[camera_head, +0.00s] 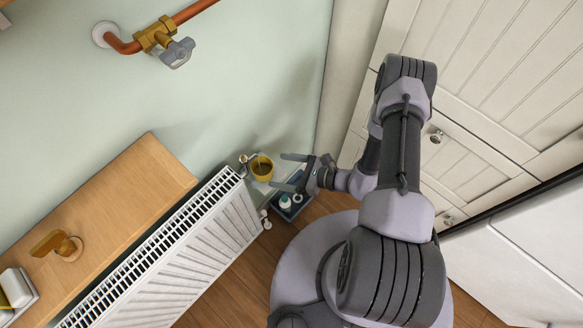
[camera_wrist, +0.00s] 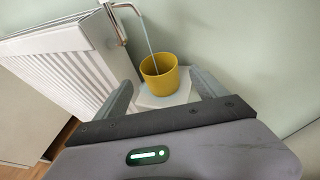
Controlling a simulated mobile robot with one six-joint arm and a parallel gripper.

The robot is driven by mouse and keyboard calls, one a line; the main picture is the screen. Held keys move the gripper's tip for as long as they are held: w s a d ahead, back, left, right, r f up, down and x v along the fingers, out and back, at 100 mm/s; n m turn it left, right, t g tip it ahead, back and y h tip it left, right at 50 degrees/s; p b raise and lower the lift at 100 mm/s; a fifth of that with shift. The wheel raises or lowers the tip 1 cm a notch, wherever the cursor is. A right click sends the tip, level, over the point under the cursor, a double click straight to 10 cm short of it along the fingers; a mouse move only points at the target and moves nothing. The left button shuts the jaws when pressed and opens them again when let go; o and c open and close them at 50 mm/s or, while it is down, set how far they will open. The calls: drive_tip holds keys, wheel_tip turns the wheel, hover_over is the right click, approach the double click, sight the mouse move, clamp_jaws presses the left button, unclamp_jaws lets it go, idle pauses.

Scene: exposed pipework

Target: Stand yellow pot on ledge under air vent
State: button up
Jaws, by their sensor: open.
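The yellow pot (camera_head: 262,168) stands upright on a small pale surface (camera_head: 259,187) in the corner, just past the radiator's end. In the wrist view the pot (camera_wrist: 160,78) is beyond my fingertips, roughly between them. My gripper (camera_head: 278,170) is open and empty, with its fingers pointing at the pot; I cannot tell whether they touch it. A wooden ledge (camera_head: 130,185) runs along the wall above the radiator at left. I see no air vent that I can make out.
The white radiator (camera_head: 190,240) and its pipe (camera_wrist: 117,25) stand close by the pot. A blue crate (camera_head: 291,208) with bottles is below my gripper. A wooden object (camera_head: 57,246) sits on the ledge. A copper pipe with a brass valve (camera_head: 157,37) is on the wall.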

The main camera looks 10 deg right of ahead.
wheel_tip(320, 180, up, 22)
drive_tip(key=n+g, duration=0.6)
drive_tip(key=n, duration=0.4)
drive_tip(key=s+r+n+t+h, duration=0.1)
drive_tip(key=s+r+n+h, duration=0.2)
drive_tip(key=r, duration=0.4)
drive_tip(key=s+d+r+n+t+h, duration=0.1)
drive_tip(key=s+r+n+h, duration=0.2)
drive_tip(key=s+r, duration=0.3)
drive_tip(key=s+d+r+n+t+h, duration=0.1)
drive_tip(key=s+r+n+t+h, duration=0.1)
drive_tip(key=r, duration=0.7)
drive_tip(key=shift+s+d+n+h+p, duration=0.2)
drive_tip(key=shift+s+n+h+p, duration=0.15)
drive_tip(key=shift+s+n+h, duration=0.65)
drive_tip(key=shift+s+r, duration=0.1)
drive_tip(key=shift+s, duration=0.05)
